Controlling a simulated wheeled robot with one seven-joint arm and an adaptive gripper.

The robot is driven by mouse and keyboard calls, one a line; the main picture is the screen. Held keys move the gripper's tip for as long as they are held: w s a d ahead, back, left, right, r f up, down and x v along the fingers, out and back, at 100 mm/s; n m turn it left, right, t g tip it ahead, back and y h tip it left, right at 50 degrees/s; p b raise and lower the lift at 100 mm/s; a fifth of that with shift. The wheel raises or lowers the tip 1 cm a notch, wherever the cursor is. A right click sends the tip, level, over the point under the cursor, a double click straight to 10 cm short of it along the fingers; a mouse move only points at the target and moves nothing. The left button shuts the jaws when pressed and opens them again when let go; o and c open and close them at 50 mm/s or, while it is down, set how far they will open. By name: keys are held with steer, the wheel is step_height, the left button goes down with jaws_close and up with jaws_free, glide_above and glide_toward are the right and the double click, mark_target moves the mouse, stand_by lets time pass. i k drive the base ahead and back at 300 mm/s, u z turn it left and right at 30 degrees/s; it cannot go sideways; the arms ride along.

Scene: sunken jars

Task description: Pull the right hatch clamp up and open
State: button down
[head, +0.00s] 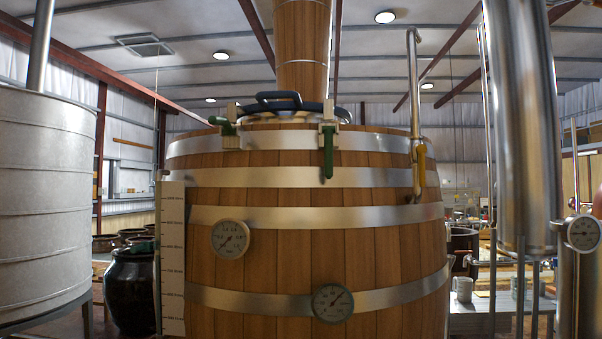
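The right hatch clamp (328,149) sits at the top front rim of a large wooden vat (320,240). Its green handle hangs straight down over the upper metal hoop. The left hatch clamp (228,132) is on the rim further left; its green handle sticks out sideways at rim height rather than hanging down. Between and behind them lies the dark hatch lid (285,107) with a black handle on top, seen nearly edge-on. My gripper is not in view, so nothing is seen touching either clamp.
A steel pipe with a yellow handle (421,165) runs down the vat's right front. Two dial gauges (231,239) (332,302) and a scale strip (172,258) are on the vat's front. A grey tank (45,190) stands left, a steel column (522,130) right.

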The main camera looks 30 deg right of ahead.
mark_target(329, 130)
steer(key=k, duration=0.45)
steer(key=u, duration=0.45)
steer(key=i, duration=0.5)
steer(key=z, duration=1.35)
